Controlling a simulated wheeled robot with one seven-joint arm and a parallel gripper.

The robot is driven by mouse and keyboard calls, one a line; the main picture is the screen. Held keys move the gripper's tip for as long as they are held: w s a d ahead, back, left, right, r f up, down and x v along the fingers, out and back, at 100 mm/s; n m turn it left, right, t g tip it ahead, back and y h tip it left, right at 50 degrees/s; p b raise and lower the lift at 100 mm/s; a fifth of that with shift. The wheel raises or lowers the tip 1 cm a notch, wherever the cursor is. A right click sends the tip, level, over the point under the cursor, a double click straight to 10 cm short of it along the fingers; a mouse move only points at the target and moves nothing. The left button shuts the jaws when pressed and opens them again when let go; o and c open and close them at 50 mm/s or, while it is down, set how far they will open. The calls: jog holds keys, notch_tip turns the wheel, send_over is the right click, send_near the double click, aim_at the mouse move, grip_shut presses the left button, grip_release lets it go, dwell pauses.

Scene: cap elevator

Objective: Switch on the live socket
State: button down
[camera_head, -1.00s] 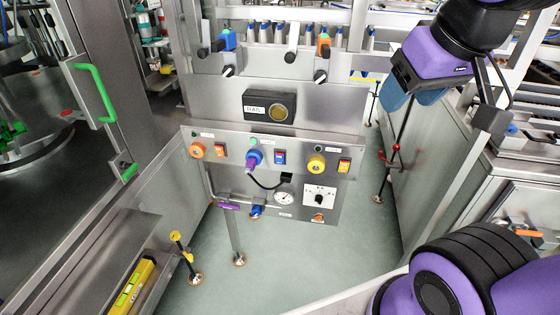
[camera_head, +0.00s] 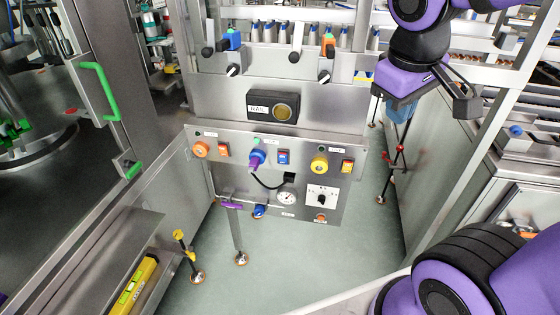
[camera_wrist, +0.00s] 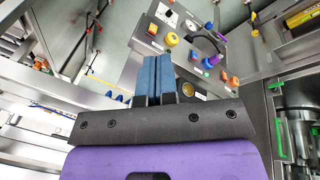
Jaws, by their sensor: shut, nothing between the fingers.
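A steel panel (camera_head: 240,190) carries three round sockets in a row. The left one is orange (camera_head: 200,149) with a red-orange switch (camera_head: 223,150) beside it. The middle one has a blue and purple plug (camera_head: 257,160) in it, with a black cable, and a blue switch (camera_head: 283,157). The right one is yellow (camera_head: 319,164) with an orange switch (camera_head: 347,166).
A black box with a round disc (camera_head: 271,106) sits above the panel, below several levers. A gauge (camera_head: 287,198) and a rotary knob (camera_head: 321,196) are lower. A grey cabinet with a green handle (camera_head: 101,91) stands left. A yellow spirit level (camera_head: 134,285) lies front left.

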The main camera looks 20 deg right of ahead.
aim_at(283, 157)
jog(key=w+a+f+n+h, duration=0.3)
jog(key=w+f+n+h, duration=0.7)
jog(key=w+f+n, duration=0.3)
jog(key=w+a+f+n+t+y, duration=0.2)
jog(key=a+f+n+t, duration=0.4)
jog(key=f, duration=0.3)
jog(key=w+a+f+n+t+y, duration=0.2)
jog(key=w+a+f+n+t, duration=0.2)
jog(key=a+f+n+t, duration=0.2)
notch_tip(283, 157, down, 4)
jog(key=a+n, duration=0.2)
jog(key=shift+n, duration=0.3)
jog(key=shift+d+f, duration=0.1)
jog(key=shift+d, duration=0.05)
jog(key=x, duration=1.2)
jog(key=shift+w+r, duration=0.3)
jog(key=shift+r, duration=0.05)
jog(key=shift+w+d+r, duration=0.1)
jog(key=shift+w+d, duration=0.25)
jog(key=shift+w, duration=0.2)
